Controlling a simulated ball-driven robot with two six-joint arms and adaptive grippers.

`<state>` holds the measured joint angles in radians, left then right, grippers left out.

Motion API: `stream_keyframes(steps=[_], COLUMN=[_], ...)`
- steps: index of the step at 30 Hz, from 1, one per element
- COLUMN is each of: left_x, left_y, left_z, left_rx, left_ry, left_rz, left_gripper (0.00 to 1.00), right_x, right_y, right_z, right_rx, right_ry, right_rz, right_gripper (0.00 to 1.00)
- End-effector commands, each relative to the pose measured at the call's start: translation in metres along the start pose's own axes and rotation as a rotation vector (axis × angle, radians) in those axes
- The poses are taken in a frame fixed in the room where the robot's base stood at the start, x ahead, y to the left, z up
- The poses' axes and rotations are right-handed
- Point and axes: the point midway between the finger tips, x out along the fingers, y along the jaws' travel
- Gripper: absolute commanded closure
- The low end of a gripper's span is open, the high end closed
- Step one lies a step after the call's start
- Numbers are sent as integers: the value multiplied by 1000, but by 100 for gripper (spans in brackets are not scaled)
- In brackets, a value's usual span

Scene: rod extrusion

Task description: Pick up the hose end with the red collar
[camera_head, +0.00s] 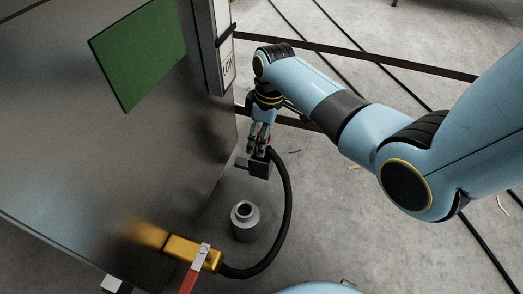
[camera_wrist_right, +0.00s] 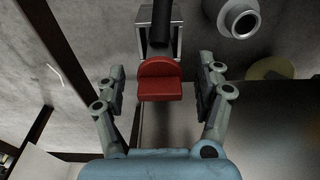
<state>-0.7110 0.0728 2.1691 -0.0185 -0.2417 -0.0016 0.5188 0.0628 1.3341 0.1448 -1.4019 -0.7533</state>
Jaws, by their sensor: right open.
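The red collar (camera_wrist_right: 160,80) sits between the spread fingers of my right gripper (camera_wrist_right: 161,88) in the right wrist view, with a visible gap on each side. The black hose (camera_wrist_right: 161,22) runs away from the collar past a grey metal bracket (camera_wrist_right: 178,42). In the head view my right gripper (camera_head: 259,143) points down over the dark holder (camera_head: 259,166) at the hose's upper end. The hose (camera_head: 287,205) curves down from there to a yellow valve (camera_head: 190,251). The collar is hardly visible in the head view. My left gripper is out of view.
A grey metal canister (camera_head: 245,221) with an open neck stands on the floor inside the hose's curve. A large metal cabinet (camera_head: 60,160) with a green panel (camera_head: 140,52) fills the left. The valve has a red handle (camera_head: 190,281). Dark strips cross the concrete floor.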

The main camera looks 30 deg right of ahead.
Motion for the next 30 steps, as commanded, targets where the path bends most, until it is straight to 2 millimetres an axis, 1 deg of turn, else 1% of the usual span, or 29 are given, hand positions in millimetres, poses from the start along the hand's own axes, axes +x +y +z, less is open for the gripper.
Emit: stream_keyframes(steps=[1,2,15,17,18,30], left_x=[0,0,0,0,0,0], left_y=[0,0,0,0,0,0], left_z=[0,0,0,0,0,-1], left_rx=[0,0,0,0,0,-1], left_ry=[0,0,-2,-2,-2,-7], left_rz=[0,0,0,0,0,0], left_gripper=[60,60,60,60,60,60], right_x=[0,0,0,0,0,-1], right_y=[0,0,0,0,0,0], right_z=[0,0,0,0,0,0], right_rx=[0,0,0,0,0,0], right_ry=[0,0,0,0,0,0], right_rz=[0,0,0,0,0,0], right_gripper=[30,32,90,98,100,100])
